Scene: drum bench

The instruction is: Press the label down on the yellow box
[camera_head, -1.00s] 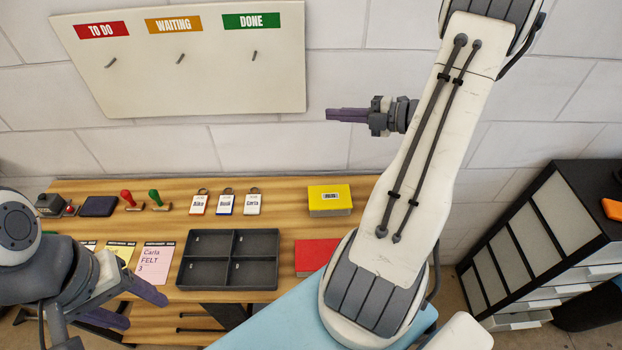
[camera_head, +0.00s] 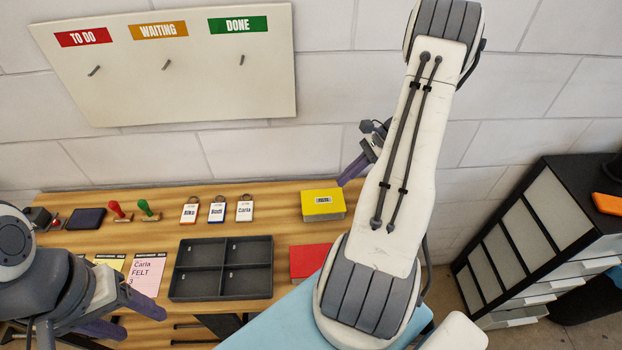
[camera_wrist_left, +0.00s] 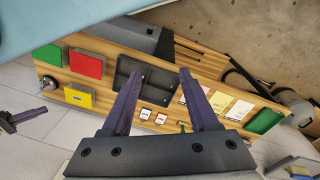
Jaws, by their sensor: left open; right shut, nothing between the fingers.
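The yellow box (camera_head: 322,208) stands at the back right of the wooden bench in the head view, with a small black-and-white label (camera_head: 324,200) on its top face. The yellow box also shows in the left wrist view (camera_wrist_left: 78,97). My right gripper (camera_head: 345,180) is shut and empty, pointing down and left just above and right of the yellow box, apart from it. My right arm hides part of the wrist behind it. My left gripper (camera_head: 145,318) is open and empty over the front left of the bench; its fingers also show in the left wrist view (camera_wrist_left: 165,90).
A red box (camera_head: 308,262) stands in front of the yellow box. A dark divided tray (camera_head: 221,296) sits mid-bench, with several name tags (camera_head: 217,211) and stamps (camera_head: 146,212) behind it. A board (camera_head: 170,90) hangs on the wall. A drawer cabinet (camera_head: 535,235) stands at right.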

